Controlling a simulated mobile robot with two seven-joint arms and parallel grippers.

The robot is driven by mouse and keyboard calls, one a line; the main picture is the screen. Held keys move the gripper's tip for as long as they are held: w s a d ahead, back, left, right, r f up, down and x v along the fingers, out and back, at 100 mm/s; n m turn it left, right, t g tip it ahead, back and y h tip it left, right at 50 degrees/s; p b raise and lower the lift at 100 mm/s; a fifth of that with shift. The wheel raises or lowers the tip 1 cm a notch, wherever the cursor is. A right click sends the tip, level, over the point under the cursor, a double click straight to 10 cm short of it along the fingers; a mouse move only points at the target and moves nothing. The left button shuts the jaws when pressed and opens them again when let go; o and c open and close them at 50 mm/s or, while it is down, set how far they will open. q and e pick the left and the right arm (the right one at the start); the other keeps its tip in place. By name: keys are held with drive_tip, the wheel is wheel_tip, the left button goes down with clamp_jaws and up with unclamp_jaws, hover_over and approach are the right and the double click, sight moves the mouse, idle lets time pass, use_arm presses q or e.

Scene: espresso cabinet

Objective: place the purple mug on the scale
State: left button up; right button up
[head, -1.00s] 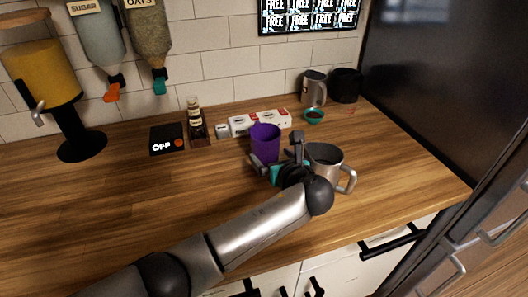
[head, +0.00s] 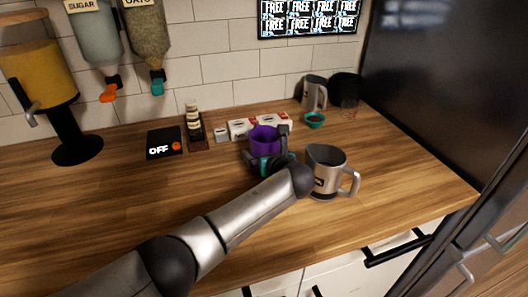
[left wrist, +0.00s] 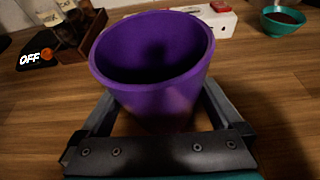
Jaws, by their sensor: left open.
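The purple mug (head: 264,137) stands upright on the wooden counter, left of a grey metal mug. In the left wrist view the purple mug (left wrist: 150,75) fills the middle, its rim tilted toward the camera. My left gripper (head: 267,150) is open around the purple mug, with one finger on each side; contact is unclear. The fingers also show on both sides of the mug in the left wrist view (left wrist: 158,112). The scale looks to be the flat black box reading OFF (head: 164,141), left of the mug, with nothing on it. My right gripper is not in view.
The grey mug (head: 326,174) stands close to the right of my gripper. A wooden holder with bottles (head: 194,128) stands beside the scale, and small white boxes (head: 240,129) lie behind the mug. A teal bowl (head: 314,120) is farther right. The counter's front left is clear.

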use_arm(q)
drive_tip(key=c, duration=1.3)
drive_tip(key=shift+r, duration=0.15)
drive_tip(key=shift+c, duration=1.2)
